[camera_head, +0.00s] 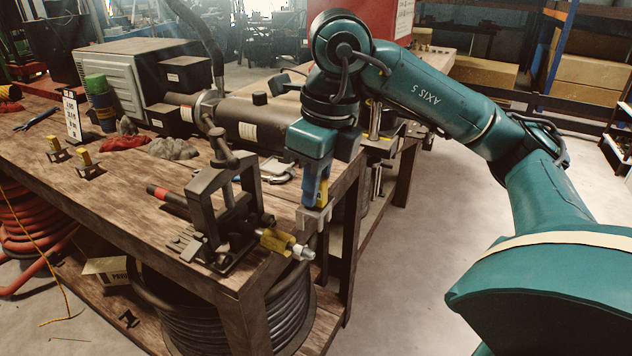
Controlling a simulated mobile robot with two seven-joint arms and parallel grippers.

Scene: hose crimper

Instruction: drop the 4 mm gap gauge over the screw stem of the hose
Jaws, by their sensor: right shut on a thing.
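My right gripper (320,187) points down over the bench's front right corner. It is shut on the gap gauge (313,215), whose grey lower end hangs below the fingers; some yellow shows between them. The size marking cannot be read. The hose (165,195), black with a red band, lies through the dark clamp (207,205). Its yellow-marked ferrule end (276,241) sticks out to the right, with the silver screw stem (301,252) at its tip. The gauge appears above the stem, with a small visible gap between them. My left gripper is not in view.
Two more yellow-handled gauges (85,159) stand on the wooden bench (130,215) at left. A large dark cylinder (245,120) lies behind the clamp. A green can (98,100), red and grey rags (125,142) and a sign stand farther left. Coiled hose lies below.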

